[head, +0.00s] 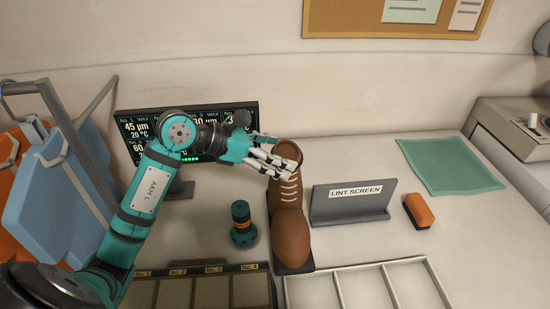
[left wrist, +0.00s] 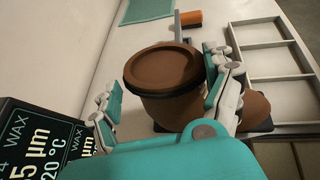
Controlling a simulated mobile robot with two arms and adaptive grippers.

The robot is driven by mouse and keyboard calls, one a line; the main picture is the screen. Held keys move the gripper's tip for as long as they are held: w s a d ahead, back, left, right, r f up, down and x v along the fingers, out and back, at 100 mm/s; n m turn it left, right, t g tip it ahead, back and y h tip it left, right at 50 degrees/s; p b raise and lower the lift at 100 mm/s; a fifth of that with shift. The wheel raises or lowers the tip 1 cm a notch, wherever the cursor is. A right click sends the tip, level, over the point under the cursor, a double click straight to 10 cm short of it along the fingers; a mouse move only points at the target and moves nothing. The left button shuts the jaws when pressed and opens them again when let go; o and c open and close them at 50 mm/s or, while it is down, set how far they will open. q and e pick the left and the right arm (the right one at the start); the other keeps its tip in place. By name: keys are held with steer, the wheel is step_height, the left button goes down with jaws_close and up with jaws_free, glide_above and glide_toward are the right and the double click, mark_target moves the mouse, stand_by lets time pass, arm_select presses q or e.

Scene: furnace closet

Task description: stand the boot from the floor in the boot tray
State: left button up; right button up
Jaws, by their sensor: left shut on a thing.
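The brown boot (head: 289,228) with pale laces stands upright on the pale worktop, its toe towards me. A dark flat piece shows under its toe; I cannot tell whether it is the sole or a separate base. My left gripper (head: 275,163) is shut on the upper shaft of the boot. In the left wrist view, the fingers lie on both sides of the boot's round top (left wrist: 165,68). No tray can be clearly told as the boot tray. The right gripper is not in view.
A LINT SCREEN holder (head: 350,205) and an orange block (head: 419,210) stand right of the boot. A dark teal knob (head: 241,222) is left. A pale divided tray (head: 389,290) and a numbered dark tray (head: 243,291) lie in front. A display (head: 133,137) stands behind the arm.

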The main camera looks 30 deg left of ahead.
arm_select(q)
steer(key=shift+w+a, duration=0.5)
steer(key=shift+w, duration=0.25)
step_height(320, 180, down, 4)
steer(key=shift+r+b, duration=0.2)
steer(key=shift+b, duration=0.65)
steer(key=shift+f, duration=0.2)
steer(key=o, duration=1.5)
steer(key=shift+r, duration=0.15)
